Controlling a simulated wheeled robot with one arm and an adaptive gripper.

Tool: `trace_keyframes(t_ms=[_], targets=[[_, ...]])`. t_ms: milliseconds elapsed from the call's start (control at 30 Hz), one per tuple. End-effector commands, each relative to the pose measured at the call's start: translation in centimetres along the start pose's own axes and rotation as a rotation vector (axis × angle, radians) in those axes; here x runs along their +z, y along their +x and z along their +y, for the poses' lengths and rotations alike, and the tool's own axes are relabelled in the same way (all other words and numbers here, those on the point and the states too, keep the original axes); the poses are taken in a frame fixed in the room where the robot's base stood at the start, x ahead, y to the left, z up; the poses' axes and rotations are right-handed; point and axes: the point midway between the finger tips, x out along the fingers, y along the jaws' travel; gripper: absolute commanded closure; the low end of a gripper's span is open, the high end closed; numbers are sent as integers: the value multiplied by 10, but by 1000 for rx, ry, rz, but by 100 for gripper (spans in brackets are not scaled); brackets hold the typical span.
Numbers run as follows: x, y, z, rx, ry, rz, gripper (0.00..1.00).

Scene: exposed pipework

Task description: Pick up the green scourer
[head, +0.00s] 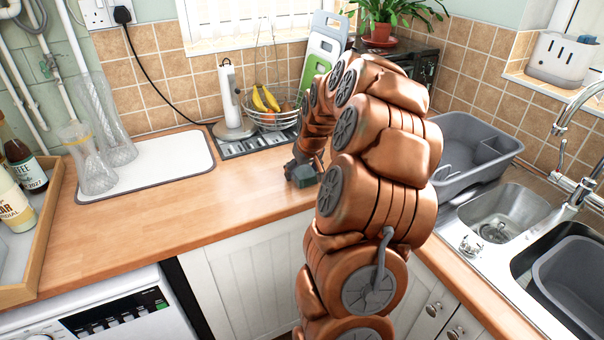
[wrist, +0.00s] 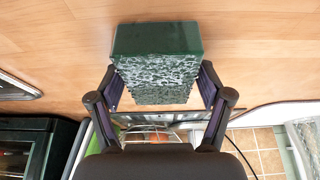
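The green scourer (wrist: 158,42) is a block with a dark green face and a paler, mottled grey-green face. In the wrist view it sits between the two fingers of my gripper (wrist: 158,78), with a fingertip against each side. My gripper looks shut on it. In the head view the scourer (head: 301,174) shows small and dark at the end of my arm, over the wooden worktop. I cannot tell whether it touches the worktop or is just above it. My arm hides part of the gripper in the head view.
A wire fruit bowl with bananas (head: 265,99), a paper towel holder (head: 232,100) and chopping boards (head: 323,48) stand behind. A white mat (head: 155,165) with glass vases lies left. A grey dish tub (head: 470,150) and sink (head: 500,215) are right. The worktop left of the gripper is clear.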

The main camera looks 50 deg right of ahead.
Motion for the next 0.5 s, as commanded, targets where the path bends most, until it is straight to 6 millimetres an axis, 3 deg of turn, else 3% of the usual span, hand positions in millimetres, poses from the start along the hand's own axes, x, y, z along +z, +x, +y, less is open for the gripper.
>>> trace_keyframes(t_ms=[33,333,500], targets=[[0,0,0,0,0,0,31],[0,0,0,0,0,0,61],[0,0,0,0,0,0,62]])
